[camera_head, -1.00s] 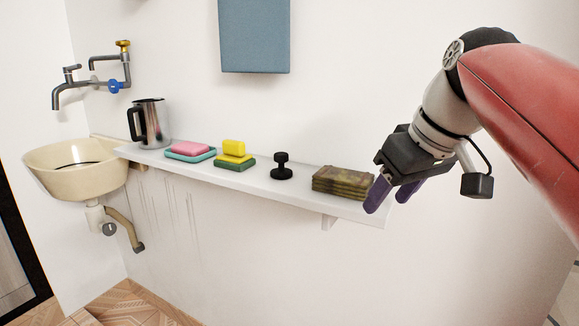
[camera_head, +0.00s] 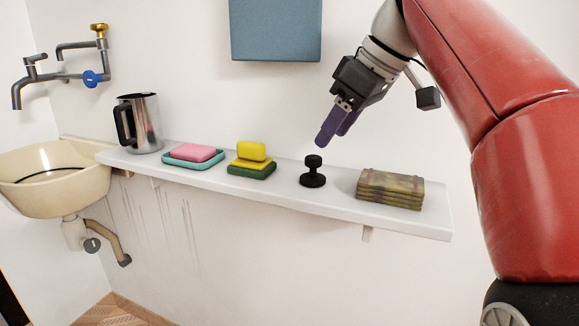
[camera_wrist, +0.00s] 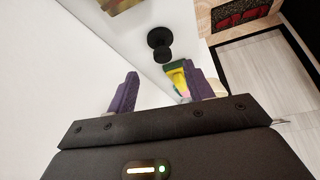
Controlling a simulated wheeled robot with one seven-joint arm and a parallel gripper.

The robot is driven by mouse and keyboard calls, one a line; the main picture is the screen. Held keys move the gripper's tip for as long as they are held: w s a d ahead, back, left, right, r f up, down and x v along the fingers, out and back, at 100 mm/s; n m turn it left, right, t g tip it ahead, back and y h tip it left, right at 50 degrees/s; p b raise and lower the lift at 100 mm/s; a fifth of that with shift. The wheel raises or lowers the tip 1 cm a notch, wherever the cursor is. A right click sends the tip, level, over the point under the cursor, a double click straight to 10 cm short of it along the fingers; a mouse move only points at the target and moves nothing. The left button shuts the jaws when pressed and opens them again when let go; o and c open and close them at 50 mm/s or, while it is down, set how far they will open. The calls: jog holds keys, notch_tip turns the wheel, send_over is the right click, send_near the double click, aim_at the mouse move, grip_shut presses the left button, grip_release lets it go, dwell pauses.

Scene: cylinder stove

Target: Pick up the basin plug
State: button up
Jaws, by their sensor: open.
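The basin plug (camera_head: 313,172) is a black piece with a wide round base and a narrow knob on top. It stands upright on the white wall shelf (camera_head: 335,204), between the sponges and a folded cloth stack. In the wrist view the plug (camera_wrist: 160,43) shows ahead of the fingers, near the top middle. My gripper (camera_head: 335,133) is open and empty, with purple fingers pointing down and left. It is above the plug and a little to its right in the head view, apart from it. Both fingers also show in the wrist view (camera_wrist: 163,88).
A camouflage-patterned stack (camera_head: 390,188) lies right of the plug. Left of it are yellow and green sponges (camera_head: 251,160), a pink soap on a teal dish (camera_head: 193,154) and a metal jug (camera_head: 140,122). The basin (camera_head: 53,178) is at far left. The wall rises behind the shelf.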

aim_at(315, 157)
jog(key=b+x, duration=0.2)
jog(key=x, duration=0.5)
jog(key=shift+a+f, duration=0.25)
jog(key=shift+a, duration=0.05)
jog(key=shift+c, duration=0.4)
jog(key=c, duration=1)
